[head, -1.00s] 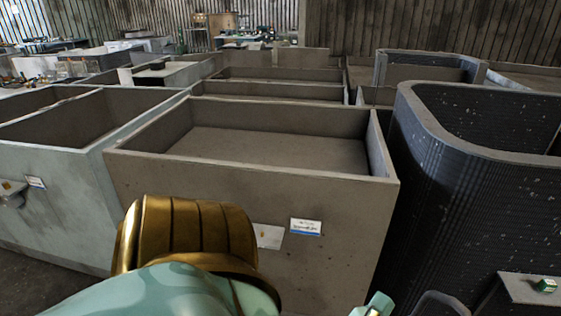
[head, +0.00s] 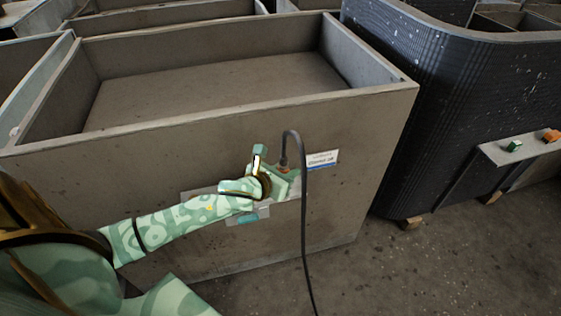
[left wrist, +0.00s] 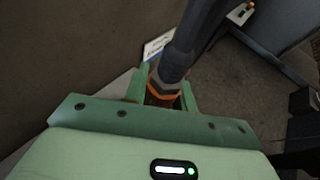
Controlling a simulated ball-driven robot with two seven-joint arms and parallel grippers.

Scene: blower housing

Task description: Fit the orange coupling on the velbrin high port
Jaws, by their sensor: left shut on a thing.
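My left gripper (head: 284,178) is at the front face of the grey-brown bin, near a small shelf. It is shut on the orange coupling (head: 284,170), which ends a dark hose (head: 303,200). The hose arches up and then hangs to the floor. In the left wrist view the orange coupling (left wrist: 165,95) sits between the two green fingers of the left gripper (left wrist: 160,92), with the dark hose rising from it. What lies under the coupling is hidden by the gripper. I cannot make out which port is the velbrin high port. My right gripper is not in view.
The grey-brown bin (head: 330,225) carries a small shelf (head: 264,211) and a white-and-blue label (head: 322,159), too small to read. A black ribbed bin (head: 420,120) at right has a ledge (head: 530,148) with a green piece (head: 514,146) and an orange piece (head: 551,136). Floor between is clear.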

